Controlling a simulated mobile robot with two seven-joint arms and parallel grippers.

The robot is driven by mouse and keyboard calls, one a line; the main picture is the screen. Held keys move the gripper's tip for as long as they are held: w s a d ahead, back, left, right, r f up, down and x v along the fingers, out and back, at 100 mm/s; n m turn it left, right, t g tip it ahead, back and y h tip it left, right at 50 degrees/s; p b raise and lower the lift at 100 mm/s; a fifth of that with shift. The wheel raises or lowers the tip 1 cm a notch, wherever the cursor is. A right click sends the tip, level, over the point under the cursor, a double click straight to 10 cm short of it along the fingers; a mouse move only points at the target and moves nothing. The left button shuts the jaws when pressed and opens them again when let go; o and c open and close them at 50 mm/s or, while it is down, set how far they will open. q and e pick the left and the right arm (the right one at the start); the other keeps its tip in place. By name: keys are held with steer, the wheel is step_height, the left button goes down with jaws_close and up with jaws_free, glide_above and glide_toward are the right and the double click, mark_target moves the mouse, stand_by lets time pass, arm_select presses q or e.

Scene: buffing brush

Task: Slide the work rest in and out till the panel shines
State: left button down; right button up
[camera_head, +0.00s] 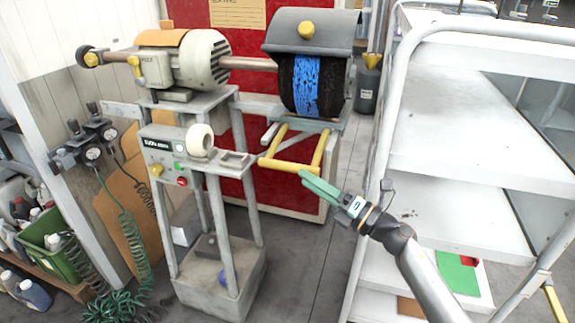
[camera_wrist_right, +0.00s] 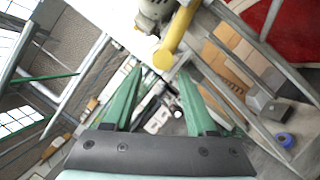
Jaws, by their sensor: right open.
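The work rest is a yellow U-shaped frame (camera_head: 318,150) on grey supports, sticking out in front of the buffing brush (camera_head: 338,85). The brush is a dark wheel with a blue streaked band, under a grey hood (camera_head: 310,30). My right gripper (camera_head: 303,179), with green fingers, is just to the right of and below the front bar of the frame, apparently apart from it. In the right wrist view, the fingers (camera_wrist_right: 158,95) are spread with nothing held; a yellow bar end (camera_wrist_right: 163,60) shows beyond their tips. I cannot tell which surface is the panel. My left gripper is not in view.
A motor (camera_head: 185,58) drives the shaft at the back left. A control stand (camera_head: 170,145) with knobs stands left of the rest. A white shelf unit (camera_head: 450,110) is close on the right, beside my right arm. Green coiled hoses (camera_head: 115,305) lie at the lower left.

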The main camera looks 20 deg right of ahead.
mark_target(287, 168)
steer(key=x, duration=0.6)
steer(key=shift+w+a+r, duration=0.1)
steer(key=shift+w+a, duration=0.2)
jaws_close()
stand_by(1.1)
